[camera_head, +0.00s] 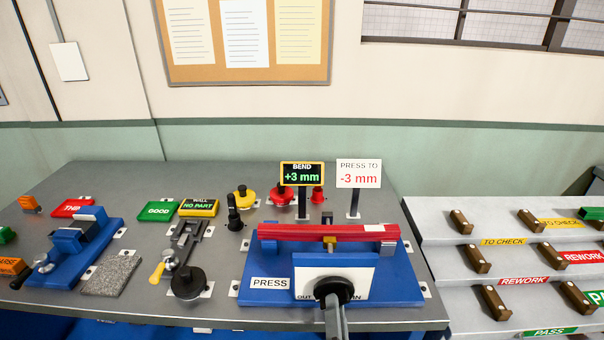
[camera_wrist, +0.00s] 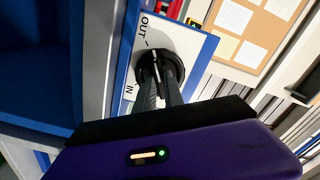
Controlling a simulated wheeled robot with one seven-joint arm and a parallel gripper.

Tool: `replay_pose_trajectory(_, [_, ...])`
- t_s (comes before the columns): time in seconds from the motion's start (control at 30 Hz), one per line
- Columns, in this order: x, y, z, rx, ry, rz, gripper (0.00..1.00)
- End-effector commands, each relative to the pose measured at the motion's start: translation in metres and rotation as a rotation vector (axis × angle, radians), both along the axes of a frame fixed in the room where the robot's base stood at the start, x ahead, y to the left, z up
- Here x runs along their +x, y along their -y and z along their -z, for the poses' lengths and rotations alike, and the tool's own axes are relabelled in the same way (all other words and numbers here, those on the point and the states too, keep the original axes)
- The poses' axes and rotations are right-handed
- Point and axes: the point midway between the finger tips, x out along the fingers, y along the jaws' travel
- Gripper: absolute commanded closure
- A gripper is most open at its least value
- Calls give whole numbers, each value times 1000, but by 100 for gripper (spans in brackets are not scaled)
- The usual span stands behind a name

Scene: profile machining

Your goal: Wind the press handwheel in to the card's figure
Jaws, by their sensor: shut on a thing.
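The blue press (camera_head: 390,288) stands at the front right of the grey bench with a red profile (camera_head: 340,232) lying across it. Its black handwheel (camera_head: 336,287) is on the front plate; it also shows in the wrist view (camera_wrist: 160,68), beside the OUT and IN marks. My gripper (camera_head: 334,303) is shut on the handwheel, its fingers (camera_wrist: 160,90) reaching onto it and covering part of it. The BEND display (camera_head: 302,175) behind the press reads +3 mm. The card (camera_head: 359,174) to its right reads PRESS TO -3 mm.
A wall-thickness gauge with a NO PART display (camera_head: 198,208) stands left of the press. A blue vice-like fixture (camera_head: 72,247) and a granite block (camera_head: 111,275) are farther left. Stepped racks (camera_head: 500,232) with TO CHECK, REWORK and PASS labels stand right of the bench.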

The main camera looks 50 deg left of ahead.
Motion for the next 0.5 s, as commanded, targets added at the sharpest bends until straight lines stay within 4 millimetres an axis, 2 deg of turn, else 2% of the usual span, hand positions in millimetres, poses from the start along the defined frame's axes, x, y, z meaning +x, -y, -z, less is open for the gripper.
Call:
replay_pose_trajectory(0.3, [0,0,-1,110,-132,1,100])
replay_pose_trajectory(0.5, [0,0,0,131,-154,1,100])
